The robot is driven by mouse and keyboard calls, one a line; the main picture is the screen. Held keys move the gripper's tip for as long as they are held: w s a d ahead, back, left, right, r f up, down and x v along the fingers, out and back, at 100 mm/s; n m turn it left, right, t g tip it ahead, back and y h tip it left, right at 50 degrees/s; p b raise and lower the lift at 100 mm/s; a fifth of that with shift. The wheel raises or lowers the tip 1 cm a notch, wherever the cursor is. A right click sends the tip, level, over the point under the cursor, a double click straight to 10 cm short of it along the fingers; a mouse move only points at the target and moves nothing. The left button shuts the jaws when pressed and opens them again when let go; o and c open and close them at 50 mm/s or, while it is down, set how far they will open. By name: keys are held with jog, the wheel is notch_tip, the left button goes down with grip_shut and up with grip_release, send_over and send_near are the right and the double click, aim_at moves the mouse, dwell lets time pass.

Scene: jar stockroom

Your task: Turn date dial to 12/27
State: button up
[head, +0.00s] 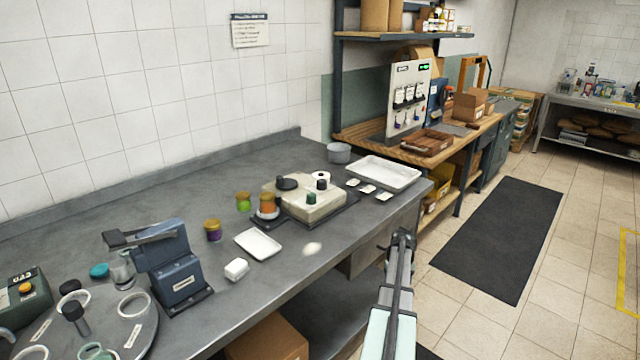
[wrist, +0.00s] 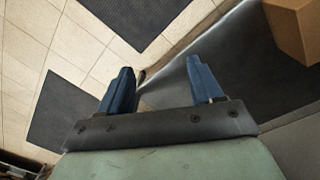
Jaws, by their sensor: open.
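I cannot make out a date dial or any date marking; lettering is too small to read. A blue bench device (head: 172,262) with a lever arm stands on the grey bench, left of centre. A beige machine (head: 308,202) with several dark and green knobs stands further right. An upright grey panel (head: 408,95) with a small green display stands on the wooden bench behind. My gripper (head: 402,238) is beside the front edge of the grey bench, apart from these devices. In the wrist view my gripper (wrist: 162,78) has its two blue fingers spread, with nothing between them.
The grey bench (head: 200,207) also holds jars, a white tray (head: 258,244), a larger tray (head: 384,172) and a round turntable (head: 135,335). A green control box (head: 22,300) is at far left. A cardboard box (head: 268,340) sits below. Floor to the right is open, with a dark mat (head: 500,235).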

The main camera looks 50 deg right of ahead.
jog(key=s+d+r+g, duration=0.1)
jog(key=s+d+r, duration=0.1)
jog(key=d+r, duration=0.45)
notch_tip(320, 180, up, 37)
jog(key=n+g+h, duration=0.2)
jog(key=n+g, duration=0.1)
jog(key=n, duration=1)
send_over(321, 180)
jog(key=w+a, duration=0.3)
jog(key=w, duration=0.2)
jog(key=shift+t, duration=0.3)
jog(key=x, duration=1.4)
jog(key=shift+s+a, duration=0.15)
jog(key=shift+s, duration=0.05)
jog(key=shift+c, duration=0.2)
jog(key=c, duration=1)
